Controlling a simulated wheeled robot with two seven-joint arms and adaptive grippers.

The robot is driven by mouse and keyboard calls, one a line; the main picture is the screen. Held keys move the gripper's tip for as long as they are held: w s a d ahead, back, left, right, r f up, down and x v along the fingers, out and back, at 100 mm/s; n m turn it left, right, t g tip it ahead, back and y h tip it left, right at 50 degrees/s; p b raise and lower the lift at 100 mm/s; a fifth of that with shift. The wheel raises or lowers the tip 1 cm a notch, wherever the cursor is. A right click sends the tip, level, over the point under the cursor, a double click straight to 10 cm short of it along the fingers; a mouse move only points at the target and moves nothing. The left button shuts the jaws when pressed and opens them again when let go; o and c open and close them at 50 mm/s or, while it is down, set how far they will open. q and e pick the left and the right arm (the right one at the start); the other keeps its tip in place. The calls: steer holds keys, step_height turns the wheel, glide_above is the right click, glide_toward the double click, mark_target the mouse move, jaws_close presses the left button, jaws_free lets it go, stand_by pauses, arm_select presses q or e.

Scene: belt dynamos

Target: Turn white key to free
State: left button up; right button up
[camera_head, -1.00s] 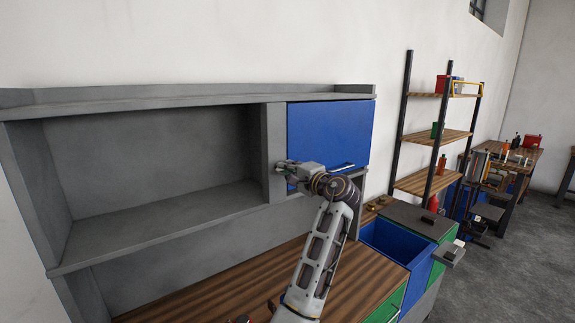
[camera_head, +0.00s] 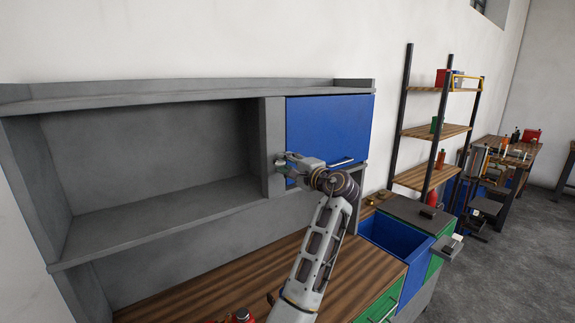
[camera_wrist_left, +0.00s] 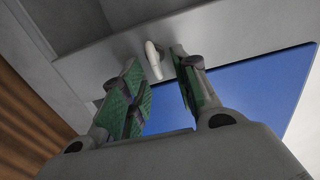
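The white key (camera_wrist_left: 153,62) is a small rounded lever on the grey cabinet post, next to the blue door panel (camera_wrist_left: 235,100) in the left wrist view. My left gripper (camera_wrist_left: 155,75) is open, with green-padded fingers on either side of the key and gaps visible. I cannot tell how deep the key sits between them. In the head view my left gripper (camera_head: 281,166) is at the grey post beside the blue door (camera_head: 328,125), and it hides the key there. My right gripper is not in view.
An open grey shelf (camera_head: 150,215) lies left of the post, above a wooden worktop (camera_head: 240,280). An open blue drawer (camera_head: 395,240) stands at the right. A shelf rack (camera_head: 437,130) is further back. A red item (camera_head: 241,315) shows at the bottom edge.

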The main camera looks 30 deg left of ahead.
arm_select(q)
steer(key=v, duration=1.2)
stand_by(0.3)
steer(key=shift+f, duration=0.1)
stand_by(0.5)
